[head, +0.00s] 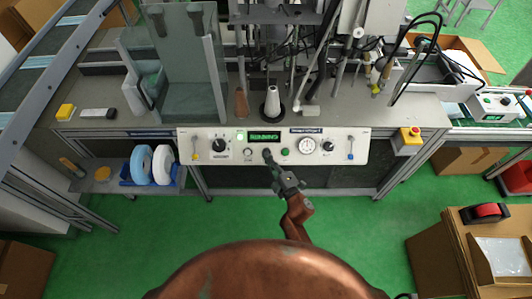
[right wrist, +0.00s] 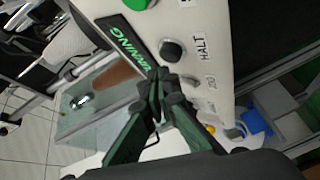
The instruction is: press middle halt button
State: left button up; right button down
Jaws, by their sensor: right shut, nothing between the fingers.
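The control panel (head: 228,157) is a white strip on the front edge of the workbench, with a lit green display (head: 264,135) reading RUNNING. In the right wrist view the halt button (right wrist: 172,50) is a round dark button beside the display, labelled HALT. My right gripper (head: 269,158) reaches up to the panel below the display. It also shows in the right wrist view (right wrist: 165,84), shut and empty, its tips apart from the button in the picture. I cannot tell the depth gap. My left gripper is not in view.
A green button (head: 285,151), a round gauge (head: 307,146) and a black knob (head: 219,145) are also on the panel. A yellow box with a red button (head: 409,138) is on the right. Green floor is open in front.

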jog(key=shift+f, duration=0.1)
dwell(0.4)
jog(key=shift+w+f+b, duration=0.2)
jog(key=shift+w+b, duration=0.1)
jog(key=shift+w, duration=0.05)
jog(key=shift+w+f+b, duration=0.25)
jog(key=shift+w+b, duration=0.05)
dwell(0.8)
jog(key=shift+s+r, duration=0.1)
jog(key=shift+s+r+p, duration=0.45)
jog(key=shift+s+p, duration=0.1)
jog(key=shift+p, duration=0.1)
jog(key=s+r+p, duration=0.1)
jog(key=s+p, duration=0.1)
jog(key=s+r+p, duration=0.1)
jog(key=s+r, duration=0.1)
jog(key=shift+p, duration=0.35)
